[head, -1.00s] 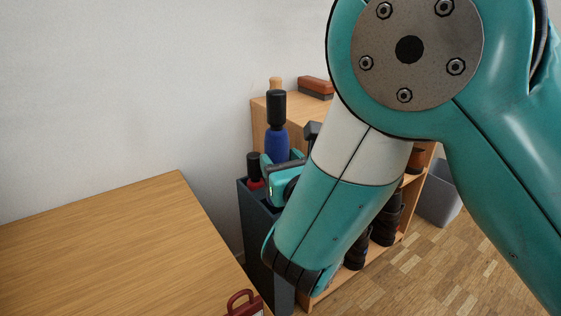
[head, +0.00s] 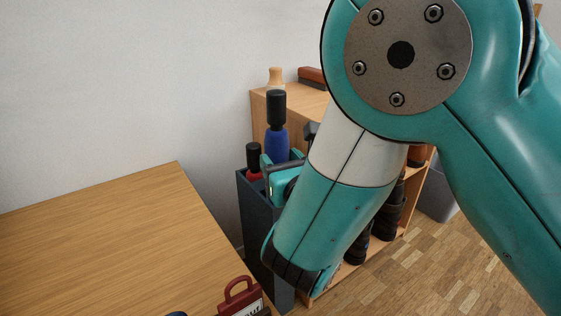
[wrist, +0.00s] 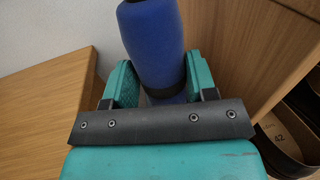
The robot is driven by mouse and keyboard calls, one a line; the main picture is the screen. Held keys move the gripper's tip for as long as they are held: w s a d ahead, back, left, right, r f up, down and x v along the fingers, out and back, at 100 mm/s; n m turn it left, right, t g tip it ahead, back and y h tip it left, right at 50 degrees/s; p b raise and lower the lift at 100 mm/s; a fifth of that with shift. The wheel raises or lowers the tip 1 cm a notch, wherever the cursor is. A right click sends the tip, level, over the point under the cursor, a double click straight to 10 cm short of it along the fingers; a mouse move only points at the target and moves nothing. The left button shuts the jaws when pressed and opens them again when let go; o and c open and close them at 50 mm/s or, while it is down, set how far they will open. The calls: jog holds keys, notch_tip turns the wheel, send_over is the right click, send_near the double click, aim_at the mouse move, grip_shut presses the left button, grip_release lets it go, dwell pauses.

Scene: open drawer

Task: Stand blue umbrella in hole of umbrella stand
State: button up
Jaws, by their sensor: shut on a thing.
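The blue umbrella (head: 277,142) is upright, with a black handle on top. It also shows in the wrist view (wrist: 153,45), between the teal fingers. My gripper (head: 283,163) is shut on its blue body; the wrist view shows the fingers on both sides of it (wrist: 160,82). The umbrella stand (head: 258,220) is a dark grey-blue tall box beside the table. The umbrella is over or in the stand; its lower end and the hole are hidden by my gripper and arm, so I cannot tell how deep it sits.
A red umbrella (head: 254,172) with a black handle stands in the stand, left of the blue one. A wooden shelf (head: 268,110) with dark items stands behind. A grey bin (head: 436,190) is at right.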

jog(key=shift+f+b, duration=2.6)
jog(key=shift+f, duration=0.4)
jog(key=shift+f, duration=0.2)
jog(key=shift+s+d+f+b, duration=0.15)
jog(key=shift+d+f+b, duration=0.05)
jog(key=shift+f+b, duration=1.05)
jog(key=shift+b, duration=0.2)
jog(key=shift+a+r+p, duration=0.25)
jog(key=shift+r+p, duration=0.5)
jog(key=shift+p, duration=0.25)
jog(key=shift+a+r+p, duration=0.2)
jog(key=shift+r+p, duration=0.55)
jog(key=shift+p, duration=0.25)
jog(key=shift+r, duration=0.35)
jog(key=shift+c, duration=0.5)
jog(key=shift+d+r+p, duration=0.25)
jog(key=shift+r+p, duration=0.85)
jog(key=shift+p, duration=0.1)
jog(key=shift+r+p, duration=1.65)
jog(key=shift+p, duration=0.05)
